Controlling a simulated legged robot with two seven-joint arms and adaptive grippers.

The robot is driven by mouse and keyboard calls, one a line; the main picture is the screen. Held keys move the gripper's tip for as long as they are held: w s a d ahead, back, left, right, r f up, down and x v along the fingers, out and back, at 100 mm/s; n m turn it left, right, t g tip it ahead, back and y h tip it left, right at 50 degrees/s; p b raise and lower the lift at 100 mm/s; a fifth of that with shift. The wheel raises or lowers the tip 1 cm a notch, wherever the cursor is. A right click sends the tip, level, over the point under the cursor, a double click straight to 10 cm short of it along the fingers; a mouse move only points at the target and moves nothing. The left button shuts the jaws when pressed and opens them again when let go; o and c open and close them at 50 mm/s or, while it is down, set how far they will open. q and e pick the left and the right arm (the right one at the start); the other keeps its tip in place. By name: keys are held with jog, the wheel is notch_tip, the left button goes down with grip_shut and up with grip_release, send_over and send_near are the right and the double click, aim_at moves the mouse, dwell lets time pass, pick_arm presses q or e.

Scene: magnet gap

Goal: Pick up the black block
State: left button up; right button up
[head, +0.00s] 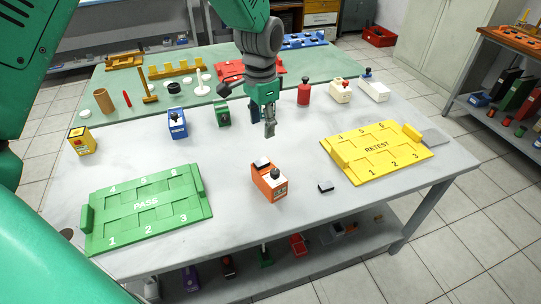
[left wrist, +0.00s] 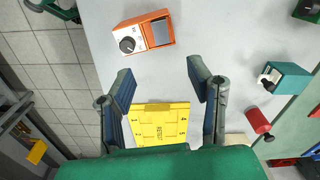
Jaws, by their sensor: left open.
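The black block (head: 326,187) is small, dark-sided with a paler top, and lies on the light grey table (head: 236,232) between the orange device (head: 265,184) and the yellow RETEST tray (head: 378,152). My left gripper (head: 270,130) hangs above the table, behind and left of the block in the head view, apart from it. In the left wrist view its two fingers (left wrist: 165,88) stand wide apart with nothing between them. I cannot make out the black block there; a finger may hide it. My right gripper does not show.
The orange device also shows in the left wrist view (left wrist: 146,35), near the left finger. The green PASS tray (head: 147,207) is at the left. Blue (head: 177,123) and green (head: 222,114) devices and a red bottle (head: 304,93) stand farther back. The table front beside the block is clear.

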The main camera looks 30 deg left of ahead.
pick_arm(q)
send_over(262, 162)
notch_tip(262, 162, down, 8)
jog(key=shift+r, duration=0.2)
jog(key=shift+d+f, duration=0.1)
jog(key=shift+f, duration=0.3)
jog(key=f, duration=0.4)
jog(key=shift+w+a+f, duration=0.1)
jog(key=shift+a+f, duration=0.1)
jog(key=shift+f, duration=0.05)
jog(key=shift+d, duration=0.1)
grip_shut()
